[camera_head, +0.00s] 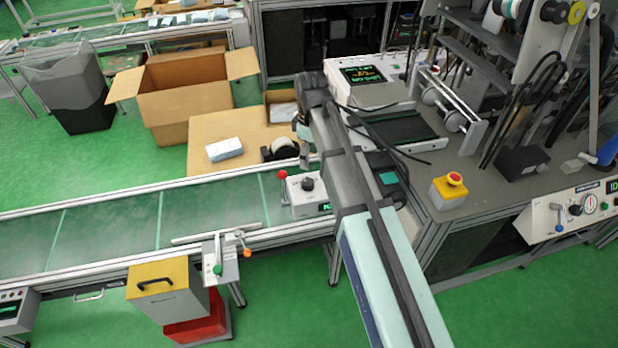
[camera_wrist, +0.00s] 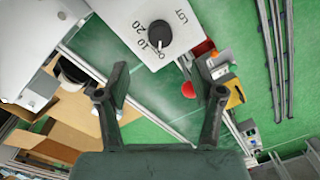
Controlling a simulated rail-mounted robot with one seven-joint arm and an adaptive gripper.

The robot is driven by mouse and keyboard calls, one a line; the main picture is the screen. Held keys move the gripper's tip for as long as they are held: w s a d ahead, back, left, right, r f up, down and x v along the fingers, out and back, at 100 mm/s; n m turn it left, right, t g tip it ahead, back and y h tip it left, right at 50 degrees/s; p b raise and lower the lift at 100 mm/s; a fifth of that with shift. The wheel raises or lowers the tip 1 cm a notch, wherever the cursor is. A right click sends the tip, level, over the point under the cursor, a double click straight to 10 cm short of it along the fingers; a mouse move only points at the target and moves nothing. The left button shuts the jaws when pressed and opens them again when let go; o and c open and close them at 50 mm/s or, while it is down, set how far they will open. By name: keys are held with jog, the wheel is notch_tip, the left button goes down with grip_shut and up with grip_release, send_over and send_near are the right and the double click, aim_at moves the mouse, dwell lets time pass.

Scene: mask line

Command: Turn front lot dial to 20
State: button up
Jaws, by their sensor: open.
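A black dial knob (camera_wrist: 159,33) sits on a white plate with printed numbers 0, 10 and 20 and an LOT-like label. A pale mark shows at the knob's lower edge, near the low-number end; its exact setting I cannot tell. In the head view the dial (camera_head: 308,184) is on a small white box (camera_head: 312,201) at the conveyor's near right end. My gripper (camera_wrist: 160,84) is open and empty, its fingers apart, with the dial beyond and between them in the picture. In the head view my gripper (camera_head: 304,150) is partly hidden, above and behind the box.
A red ball-topped lever (camera_head: 282,174) stands beside the dial box. A lever bracket (camera_head: 219,258) is on the conveyor's front rail. A black tape dispenser (camera_head: 280,150) and a white pack (camera_head: 224,149) lie behind the belt. A yellow emergency-stop box (camera_head: 449,190) is to the right.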

aim_at(309, 181)
jog(key=f+p, duration=0.1)
jog(key=f, duration=0.6)
jog(key=f+p, duration=0.1)
jog(key=f, duration=0.2)
jog(key=shift+s+f+p, duration=0.25)
jog(key=shift+f+p, duration=0.05)
jog(key=shift+c, duration=0.3)
jog(key=c, duration=1.1)
